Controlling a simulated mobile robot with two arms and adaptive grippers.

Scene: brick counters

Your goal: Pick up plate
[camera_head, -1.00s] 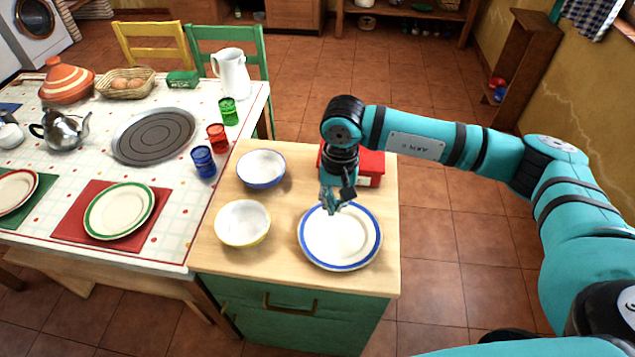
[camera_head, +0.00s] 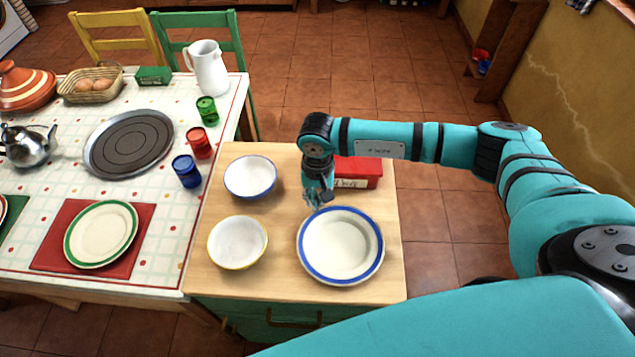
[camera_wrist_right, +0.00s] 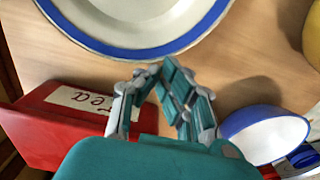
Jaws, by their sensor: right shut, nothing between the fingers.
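A white plate with a blue rim (camera_head: 341,246) lies flat on the wooden counter top (camera_head: 283,283). In the wrist view the plate (camera_wrist_right: 145,20) is at the top, partly cut off. My right gripper (camera_head: 317,203) is shut and empty at the plate's far left edge. In the wrist view the fingertips (camera_wrist_right: 155,72) point toward the rim, with a strip of wood seen between. Whether they touch the rim in the head view I cannot tell. Another plate, green-rimmed (camera_head: 101,234), lies on a red mat on the tiled table. My left gripper is not in view.
A blue-rimmed bowl (camera_head: 250,177) and a yellow-rimmed bowl (camera_head: 237,242) stand left of the plate. A red box (camera_head: 357,172) stands behind it, partly hidden by my right arm. Blue, red and green glasses stand near the table's right edge.

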